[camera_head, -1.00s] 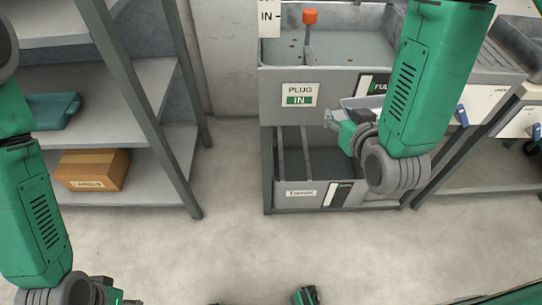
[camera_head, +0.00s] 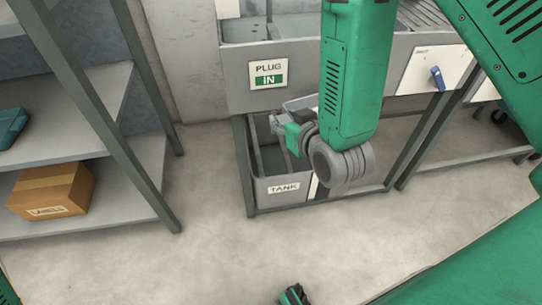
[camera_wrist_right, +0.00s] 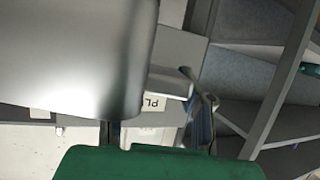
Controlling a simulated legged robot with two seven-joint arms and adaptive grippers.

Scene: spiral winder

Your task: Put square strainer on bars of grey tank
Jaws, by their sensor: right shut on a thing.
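The grey tank (camera_head: 285,182), labelled TANK, stands low in the frame under the sink bench. A bar (camera_head: 256,148) runs along its open top; my right arm hides much of the rest. My right gripper (camera_head: 276,127) is above the tank's opening, shut on the square strainer (camera_head: 300,103). Only a light grey edge of the strainer shows behind the gripper. In the right wrist view the strainer's smooth grey side (camera_wrist_right: 70,55) fills the upper left. I cannot tell whether it touches the bars.
The grey sink (camera_head: 240,88) with a PLUG IN sign (camera_head: 268,75) overhangs the tank. A shelf rack (camera_head: 130,185) with a cardboard box (camera_head: 52,190) stands at left. The bench leg (camera_head: 242,165) is close beside the tank. The floor in front is clear.

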